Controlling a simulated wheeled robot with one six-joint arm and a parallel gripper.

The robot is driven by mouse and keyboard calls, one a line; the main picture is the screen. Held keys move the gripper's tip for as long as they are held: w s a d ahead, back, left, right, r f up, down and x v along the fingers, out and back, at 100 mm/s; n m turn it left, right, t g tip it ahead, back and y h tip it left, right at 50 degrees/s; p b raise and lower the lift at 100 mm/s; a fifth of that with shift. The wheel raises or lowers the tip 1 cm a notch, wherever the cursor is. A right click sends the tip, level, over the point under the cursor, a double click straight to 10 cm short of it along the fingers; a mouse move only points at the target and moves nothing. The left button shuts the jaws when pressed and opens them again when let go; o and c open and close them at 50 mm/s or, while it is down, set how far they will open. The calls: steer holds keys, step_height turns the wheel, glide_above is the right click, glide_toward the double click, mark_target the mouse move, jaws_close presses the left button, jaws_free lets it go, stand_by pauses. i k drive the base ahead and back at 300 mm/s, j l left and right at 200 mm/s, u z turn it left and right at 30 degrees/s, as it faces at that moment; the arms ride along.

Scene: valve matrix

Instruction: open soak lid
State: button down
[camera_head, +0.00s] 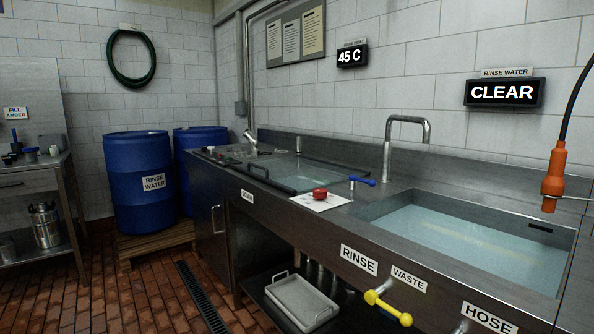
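The soak station is in the middle of the steel counter, with a label reading roughly "SOAK" (247,196) on its front edge. A flat, pale, glassy panel (300,180) with a dark rim covers or fills the opening; it looks like the soak lid lying flat, but I cannot tell lid from water surface for certain. A dark bar handle (258,170) stands at its left front edge. My gripper is not in view.
A yellow waste handle (388,308) sticks out in front.

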mark_target(281, 187)
steer(key=i+j, duration=0.2)
steer(key=i, duration=0.4)
steer(key=i+j, duration=0.15)
steer(key=i, duration=0.4)
steer(key=i+j, duration=0.2)
steer(key=i, duration=0.4)
steer(key=i+j, duration=0.15)
steer(key=i, duration=0.4)
steer(key=j+u, duration=0.05)
